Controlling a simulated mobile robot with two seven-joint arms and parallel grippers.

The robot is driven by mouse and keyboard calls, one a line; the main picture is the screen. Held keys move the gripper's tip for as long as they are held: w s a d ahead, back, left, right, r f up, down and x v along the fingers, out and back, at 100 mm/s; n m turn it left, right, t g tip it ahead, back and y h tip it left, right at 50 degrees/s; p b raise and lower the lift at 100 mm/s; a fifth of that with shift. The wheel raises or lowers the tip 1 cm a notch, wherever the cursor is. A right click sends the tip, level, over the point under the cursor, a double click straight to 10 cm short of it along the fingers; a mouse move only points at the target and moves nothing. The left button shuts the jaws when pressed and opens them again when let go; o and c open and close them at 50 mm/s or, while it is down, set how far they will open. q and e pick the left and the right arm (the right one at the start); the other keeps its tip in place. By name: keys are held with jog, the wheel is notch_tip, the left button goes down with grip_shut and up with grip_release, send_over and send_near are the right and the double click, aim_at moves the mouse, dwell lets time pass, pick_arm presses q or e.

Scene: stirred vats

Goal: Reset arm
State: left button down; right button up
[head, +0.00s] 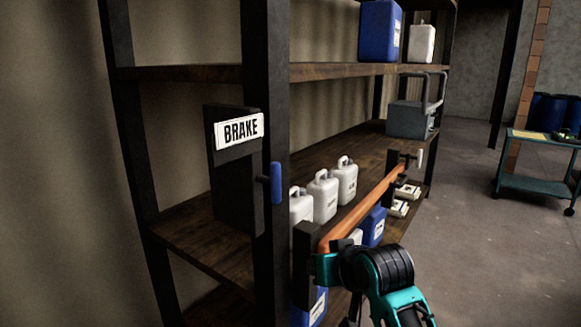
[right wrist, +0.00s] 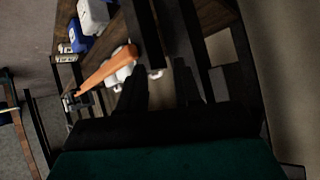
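My right arm comes in from the bottom right of the head view, and its gripper (head: 342,252) is by the near end of a long orange bar (head: 362,208). The bar runs along the shelf front from a dark post to a bracket near the far end. In the right wrist view the two dark fingers (right wrist: 160,92) stand apart with nothing visible between them. The orange bar (right wrist: 106,68) shows beyond them; I cannot tell whether they touch it. My left gripper is in neither view.
A BRAKE sign (head: 239,131) and a blue-handled lever (head: 276,183) are on the shelf's near post. White jugs (head: 322,196) and blue containers (head: 373,226) stand behind and below the bar. A teal cart (head: 541,150) is at the right. The floor between is clear.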

jog(key=s+d+f, duration=0.3)
jog(key=s+f, duration=0.1)
jog(key=f, duration=0.6)
jog(key=s+d+f, duration=0.4)
jog(key=s+f, duration=0.3)
jog(key=s, duration=0.3)
jog(key=s+d+f+h, duration=0.1)
jog(key=s+d+f, duration=0.3)
jog(key=s+f, duration=0.3)
jog(key=s, duration=0.4)
jog(key=shift+f+t+h, duration=0.3)
jog(key=shift+f, duration=0.05)
jog(key=shift+d, duration=0.1)
